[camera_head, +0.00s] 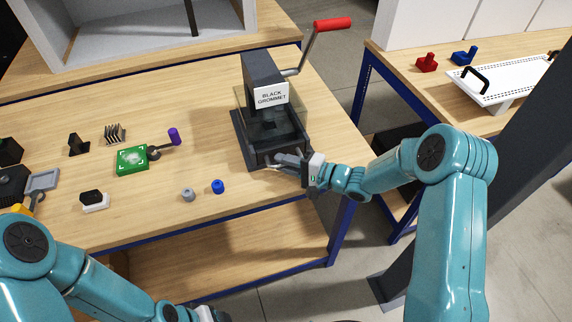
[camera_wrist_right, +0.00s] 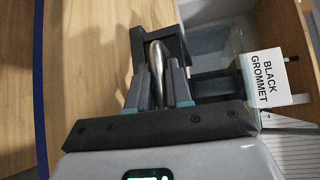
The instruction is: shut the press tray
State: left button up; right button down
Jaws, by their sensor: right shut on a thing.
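The black press (camera_head: 262,72) stands near the right end of the wooden table, with a "BLACK GROMMET" label (camera_head: 272,96) and a red-handled lever (camera_head: 332,24). Its dark tray (camera_head: 268,158) is low at the press front; I cannot tell exactly how far out it is. My right gripper (camera_head: 285,160) is at the tray front, shut on the tray's metal handle. In the right wrist view the handle (camera_wrist_right: 157,70) lies between the two fingers, beside the black tray front (camera_wrist_right: 143,45). Of my left gripper, only part of its body (camera_head: 205,313) shows at the bottom edge; its fingers are hidden.
A blue ring (camera_head: 218,186) and a grey ring (camera_head: 188,194) lie left of the tray. A green board (camera_head: 132,159), a purple-handled tool (camera_head: 174,136) and a finned black part (camera_head: 115,134) lie farther left. A second table (camera_head: 420,75) stands right, across a gap.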

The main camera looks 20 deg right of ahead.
jog(key=c, duration=1.2)
grip_release()
jog(key=shift+s+r, duration=0.1)
jog(key=shift+s, duration=0.35)
jog(key=shift+o, duration=0.2)
jog(key=shift+w, duration=0.15)
jog(key=b+v, duration=0.2)
jog(key=v, duration=1.4)
jog(key=shift+s, duration=0.25)
